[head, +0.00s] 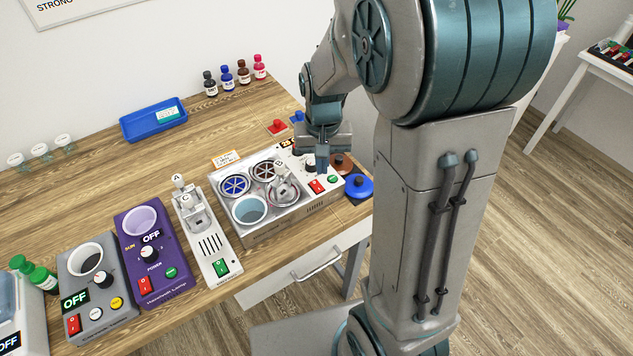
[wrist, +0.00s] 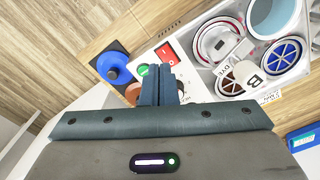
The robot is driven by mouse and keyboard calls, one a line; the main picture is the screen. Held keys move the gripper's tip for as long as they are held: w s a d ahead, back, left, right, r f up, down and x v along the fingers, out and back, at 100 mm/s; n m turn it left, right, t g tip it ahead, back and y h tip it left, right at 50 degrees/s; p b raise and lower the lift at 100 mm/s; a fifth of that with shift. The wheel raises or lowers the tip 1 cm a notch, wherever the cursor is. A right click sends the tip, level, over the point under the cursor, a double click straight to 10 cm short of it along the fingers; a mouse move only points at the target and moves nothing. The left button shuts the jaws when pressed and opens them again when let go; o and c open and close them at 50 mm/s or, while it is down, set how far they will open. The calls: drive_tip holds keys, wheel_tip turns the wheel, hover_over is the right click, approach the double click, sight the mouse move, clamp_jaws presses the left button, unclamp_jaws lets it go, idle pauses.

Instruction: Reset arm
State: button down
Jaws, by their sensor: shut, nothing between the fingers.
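My gripper (head: 322,160) is shut and empty, its two fingers pressed together and pointing down. In the head view it hangs over the right end of a white and silver machine with round wells (head: 247,235), close to the control panel. In the wrist view the closed fingertips (wrist: 168,82) show beside the machine's green button (wrist: 143,70) and red switch (wrist: 167,52). I cannot tell whether they touch the panel. My arm is bent and reaches over the table from the right.
A blue knobbed lid (head: 359,188) and a brown one (head: 342,162) lie by the machine's right end. A white device (head: 205,240), a purple one (head: 155,250) and a grey one (head: 98,290) stand to the left. A blue tray (head: 153,120) and small bottles (head: 243,74) are behind.

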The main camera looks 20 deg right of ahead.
drive_tip(key=s+r+n+t, duration=0.2)
drive_tip(key=s+r+t, duration=0.1)
drive_tip(key=s+r, duration=0.7)
drive_tip(key=s+b, duration=0.1)
drive_tip(key=s, duration=0.3)
drive_tip(key=shift+s+t, duration=0.2)
drive_tip(key=shift+t, duration=0.2)
drive_tip(key=shift+r, duration=0.1)
idle(1.4)
